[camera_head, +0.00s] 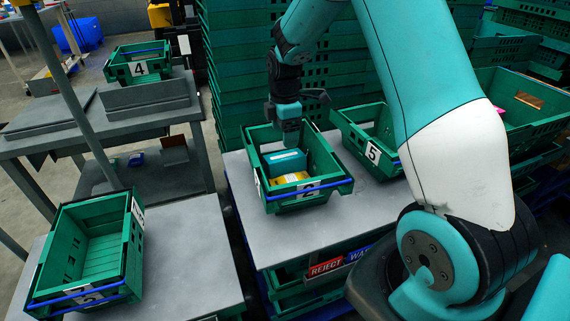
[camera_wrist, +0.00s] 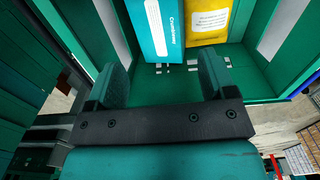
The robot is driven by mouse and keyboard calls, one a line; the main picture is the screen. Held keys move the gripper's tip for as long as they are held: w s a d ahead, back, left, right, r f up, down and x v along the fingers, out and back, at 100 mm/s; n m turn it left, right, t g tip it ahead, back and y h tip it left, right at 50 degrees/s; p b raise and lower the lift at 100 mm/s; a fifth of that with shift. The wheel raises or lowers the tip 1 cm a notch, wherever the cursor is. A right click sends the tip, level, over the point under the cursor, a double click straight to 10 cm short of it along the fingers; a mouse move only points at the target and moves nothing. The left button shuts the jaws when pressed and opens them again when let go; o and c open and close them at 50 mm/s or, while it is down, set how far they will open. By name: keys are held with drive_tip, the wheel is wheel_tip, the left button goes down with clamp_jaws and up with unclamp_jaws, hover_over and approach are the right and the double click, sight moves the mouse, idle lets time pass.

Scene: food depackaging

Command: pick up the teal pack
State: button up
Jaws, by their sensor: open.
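The teal pack (camera_head: 286,160) lies in the green crate numbered 2 (camera_head: 316,200), beside a yellow pack (camera_head: 290,178). In the wrist view the teal pack (camera_wrist: 164,26) shows at the top middle with white lettering, and the yellow pack (camera_wrist: 207,20) is to its right. My gripper (camera_head: 292,132) is over the back part of crate 2. In the wrist view my gripper's two fingers (camera_wrist: 165,80) are spread apart, with the crate floor seen between them. The teal pack is beyond the fingertips, and no pack is between them.
An empty green crate (camera_head: 66,250) is at the lower left. Crate 4 (camera_head: 124,60) is on the far grey table. Tall stacks of green crates (camera_head: 240,60) rise behind crate 2.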

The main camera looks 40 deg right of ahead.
sight(285, 156)
wheel_tip(285, 156, down, 8)
drive_tip(key=shift+f, duration=0.15)
idle(0.3)
drive_tip(key=c, duration=0.7)
